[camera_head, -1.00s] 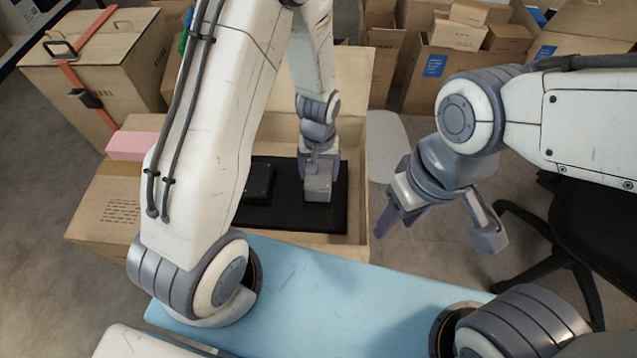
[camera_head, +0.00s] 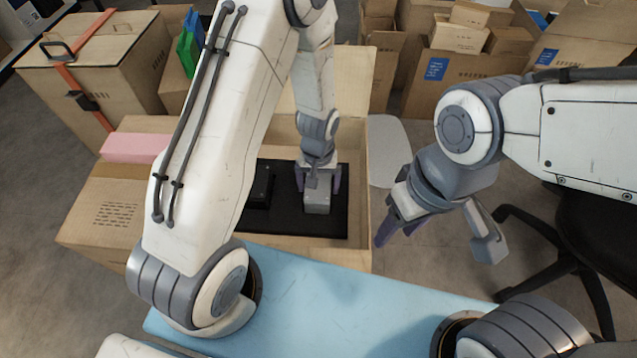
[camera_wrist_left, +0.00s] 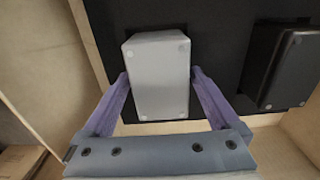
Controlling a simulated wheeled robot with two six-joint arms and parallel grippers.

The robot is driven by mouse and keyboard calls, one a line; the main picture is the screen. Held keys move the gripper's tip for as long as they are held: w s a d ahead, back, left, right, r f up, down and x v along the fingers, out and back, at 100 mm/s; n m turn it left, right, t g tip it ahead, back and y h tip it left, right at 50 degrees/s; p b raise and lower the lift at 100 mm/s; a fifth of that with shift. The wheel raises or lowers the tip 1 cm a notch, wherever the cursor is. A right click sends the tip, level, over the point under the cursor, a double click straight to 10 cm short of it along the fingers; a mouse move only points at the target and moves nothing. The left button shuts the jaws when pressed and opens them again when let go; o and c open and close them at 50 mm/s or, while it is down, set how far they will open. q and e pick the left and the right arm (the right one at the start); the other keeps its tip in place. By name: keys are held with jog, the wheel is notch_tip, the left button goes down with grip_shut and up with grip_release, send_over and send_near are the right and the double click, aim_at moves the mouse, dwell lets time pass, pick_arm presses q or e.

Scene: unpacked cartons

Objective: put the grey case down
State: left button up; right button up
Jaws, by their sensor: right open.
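The grey case (camera_head: 317,203) lies on the black padded bottom (camera_head: 285,222) of an open carton (camera_head: 383,150). It also shows in the left wrist view (camera_wrist_left: 160,75). My left gripper (camera_head: 318,190) is just above the case, with one purple finger on each side of it. My right gripper (camera_head: 438,243) is open and empty, outside the carton to the right.
A black box (camera_head: 261,188) lies left of the grey case in the same carton, and shows in the left wrist view (camera_wrist_left: 283,68). A blue surface (camera_head: 320,300) is in front, mostly bare.

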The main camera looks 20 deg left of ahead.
pick_arm(q)
jog(key=shift+r, duration=0.1)
notch_tip(320, 180, up, 12)
jog(key=p, duration=0.6)
jog(key=s+d+r+m, duration=0.2)
jog(key=s+d+r, duration=0.15)
jog(key=r, duration=0.25)
jog(key=s+d+r+m, duration=0.3)
jog(key=s+r, duration=0.1)
jog(key=r, duration=0.2)
jog(key=s+d+r+m+h, duration=0.1)
jog(key=s+r+m, duration=0.3)
jog(key=s, duration=0.7)
jog(key=shift+s+r+m, duration=0.2)
jog(key=shift+r+m, duration=0.1)
jog(key=shift+r, duration=0.55)
notch_tip(320, 180, up, 34)
jog(key=p, duration=3.4)
